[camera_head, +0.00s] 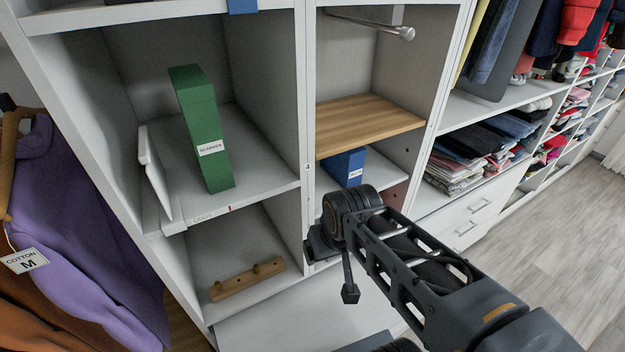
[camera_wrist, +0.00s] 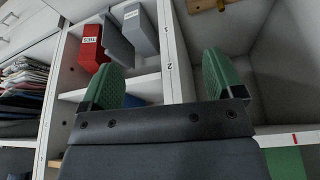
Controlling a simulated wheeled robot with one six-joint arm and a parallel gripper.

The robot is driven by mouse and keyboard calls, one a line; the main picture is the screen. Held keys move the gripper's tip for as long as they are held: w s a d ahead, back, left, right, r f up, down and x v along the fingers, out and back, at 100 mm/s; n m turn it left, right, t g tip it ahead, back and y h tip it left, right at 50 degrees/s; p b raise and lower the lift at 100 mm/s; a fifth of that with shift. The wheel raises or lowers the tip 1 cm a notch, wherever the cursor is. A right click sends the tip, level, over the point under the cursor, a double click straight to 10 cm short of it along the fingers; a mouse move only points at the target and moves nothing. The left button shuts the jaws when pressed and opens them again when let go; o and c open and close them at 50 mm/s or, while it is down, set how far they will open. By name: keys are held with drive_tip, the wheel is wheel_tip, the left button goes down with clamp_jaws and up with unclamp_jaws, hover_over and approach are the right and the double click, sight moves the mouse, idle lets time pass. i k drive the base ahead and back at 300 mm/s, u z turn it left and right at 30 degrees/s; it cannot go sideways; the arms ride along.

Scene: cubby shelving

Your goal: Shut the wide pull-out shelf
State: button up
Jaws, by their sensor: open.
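A wide white panel (camera_head: 300,315) spans the bottom of the shelving below the cubbies. It looks like the wide pull-out shelf, but I cannot tell how far out it stands. My gripper (camera_head: 322,243) is in front of the divider between the lower cubbies, above this panel; my wrist hides part of the divider. In the wrist view my gripper (camera_wrist: 163,82) shows two green-padded fingers spread wide with nothing between them. The wrist view does not clearly show the wide panel.
A wooden shelf (camera_head: 368,122) sits in the narrower cubby, above a blue binder (camera_head: 347,167). A green binder (camera_head: 203,130) stands upper left; a peg rail (camera_head: 248,278) lies below. Drawers (camera_head: 480,215) are at right. Purple clothing (camera_head: 85,220) hangs at left. Open floor (camera_head: 545,225) lies right.

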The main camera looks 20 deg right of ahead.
sight(311, 314)
drive_tip(key=u, duration=0.35)
drive_tip(key=k, duration=0.75)
drive_tip(key=z, duration=2.8)
drive_tip(key=k, duration=0.65)
drive_tip(key=u, duration=1.95)
